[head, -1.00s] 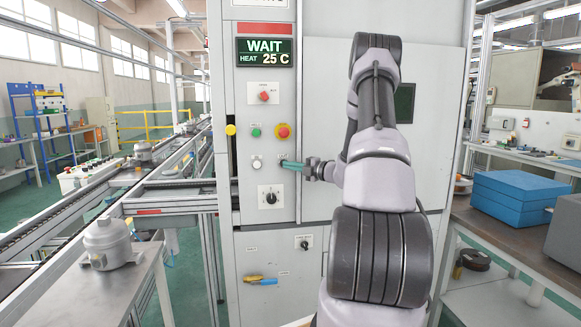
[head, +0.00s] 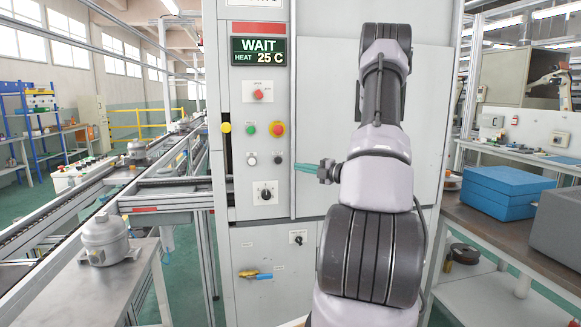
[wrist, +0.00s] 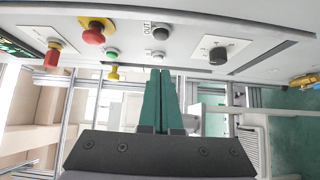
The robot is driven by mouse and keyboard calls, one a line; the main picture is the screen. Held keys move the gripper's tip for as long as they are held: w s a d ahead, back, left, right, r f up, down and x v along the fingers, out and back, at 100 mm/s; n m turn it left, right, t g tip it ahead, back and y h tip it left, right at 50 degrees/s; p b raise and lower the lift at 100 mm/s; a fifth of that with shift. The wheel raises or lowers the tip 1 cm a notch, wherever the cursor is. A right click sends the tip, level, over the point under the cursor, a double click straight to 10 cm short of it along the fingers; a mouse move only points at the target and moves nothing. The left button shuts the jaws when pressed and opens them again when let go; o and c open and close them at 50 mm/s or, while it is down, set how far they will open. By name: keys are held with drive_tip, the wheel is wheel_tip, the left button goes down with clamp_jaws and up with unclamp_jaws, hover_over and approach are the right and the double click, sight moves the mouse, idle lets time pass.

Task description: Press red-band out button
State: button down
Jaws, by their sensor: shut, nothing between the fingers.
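A grey control panel (head: 240,200) under a red band (head: 256,28) carries the buttons. The dark OUT button (head: 278,160) sits right of a white button (head: 252,160). In the wrist view the dark button (wrist: 161,32), with the OUT label beside it, and the white button (wrist: 158,54) lie beyond my fingertips. My gripper (head: 295,167) is shut and empty, its green fingers pointing left, just right of the dark button in the head view. Its tips (wrist: 161,72) appear apart from the panel in the wrist view.
A green button (head: 250,130), a red knob on yellow (head: 277,129), a red button (head: 258,94) and a black rotary knob (head: 265,193) share the panel. A yellow knob (head: 225,128) is at its left edge. A conveyor (head: 150,170) runs on the left.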

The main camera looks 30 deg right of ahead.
drive_tip(key=shift+v, duration=1.65)
drive_tip(key=shift+a, duration=0.1)
drive_tip(key=s+a+r+n+g+y, duration=0.1)
drive_tip(key=s+a+r+n+g, duration=0.25)
drive_tip(key=a+n, duration=0.4)
drive_tip(key=s+a+r+n+g, duration=0.3)
drive_tip(key=s+a+n+g, duration=0.1)
drive_tip(key=a+n, duration=0.35)
drive_tip(key=s+a+r+n+g+y, duration=0.1)
drive_tip(key=s+a+r+n+g, duration=0.25)
drive_tip(key=a+n, duration=0.35)
drive_tip(key=s+a+r+n+t+h, duration=0.1)
drive_tip(key=s+r+n+h, duration=0.2)
drive_tip(key=s+n, duration=0.5)
drive_tip(key=s+a+r+n+t+h, duration=0.1)
drive_tip(key=s+r+n+h, duration=0.3)
drive_tip(key=n, duration=1)
drive_tip(key=s+a+h, duration=0.1)
drive_tip(key=s+h, duration=0.1)
drive_tip(key=s, duration=0.2)
drive_tip(key=shift+s+r+t, duration=0.15)
drive_tip(key=shift+s+t, duration=0.15)
